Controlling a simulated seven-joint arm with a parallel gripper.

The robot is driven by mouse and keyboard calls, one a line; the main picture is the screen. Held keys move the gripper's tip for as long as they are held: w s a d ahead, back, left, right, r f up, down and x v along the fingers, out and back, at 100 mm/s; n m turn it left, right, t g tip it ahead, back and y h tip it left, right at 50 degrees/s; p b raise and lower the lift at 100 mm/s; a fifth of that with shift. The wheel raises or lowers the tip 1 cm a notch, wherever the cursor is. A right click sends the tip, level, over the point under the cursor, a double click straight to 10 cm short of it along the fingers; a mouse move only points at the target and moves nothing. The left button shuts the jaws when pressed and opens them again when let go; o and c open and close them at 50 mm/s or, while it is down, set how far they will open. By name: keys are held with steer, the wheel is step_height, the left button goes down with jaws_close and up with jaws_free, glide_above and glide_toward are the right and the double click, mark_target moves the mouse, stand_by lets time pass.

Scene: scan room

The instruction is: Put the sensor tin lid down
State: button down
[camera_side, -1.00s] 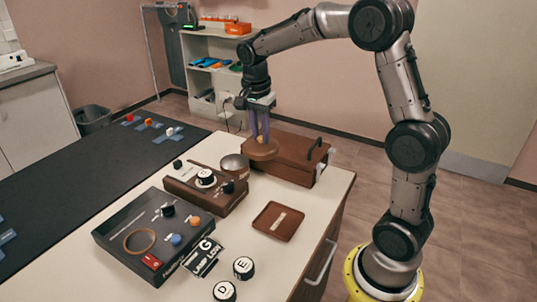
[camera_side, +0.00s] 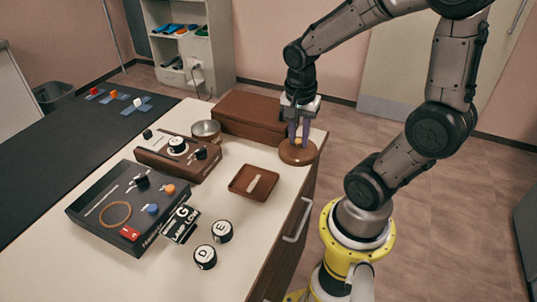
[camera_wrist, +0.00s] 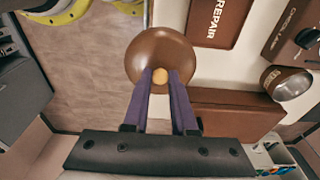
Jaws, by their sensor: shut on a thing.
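The sensor tin lid (camera_side: 297,154) is a round brown disc with a small pale orange knob (camera_wrist: 160,76). My gripper (camera_side: 298,139) points down and its purple fingers are shut on the knob. The lid is level, at the right edge of the worktop, in front of the brown box's right end. In the wrist view the lid (camera_wrist: 158,50) overlaps both worktop and floor; whether it touches the worktop I cannot tell. An open round metal tin (camera_side: 206,131) stands left of the brown box, apart from the lid; it also shows in the wrist view (camera_wrist: 293,86).
The brown box (camera_side: 248,112) stands close behind the lid. A brown tray (camera_side: 253,183), marked REPAIR in the wrist view, lies in front. A brown control unit (camera_side: 178,157) and a black panel (camera_side: 128,207) are left. Some bare worktop (camera_side: 215,180) lies between them.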

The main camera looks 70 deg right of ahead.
steer(key=w+d+f, duration=0.2)
steer(key=w+f, duration=0.1)
steer(key=w+d+f, duration=0.2)
steer(key=w+f, duration=0.1)
steer(key=w, duration=0.1)
steer(key=w+d+f, duration=0.2)
steer(key=w+f, duration=0.1)
steer(key=shift+w+d, duration=0.1)
steer(key=shift+w, duration=0.2)
steer(key=shift+w+d+f, duration=0.1)
steer(key=shift+w+f, duration=0.1)
steer(key=shift+f, duration=1.55)
steer(key=shift+f, duration=0.1)
steer(key=c, duration=0.7)
jaws_free()
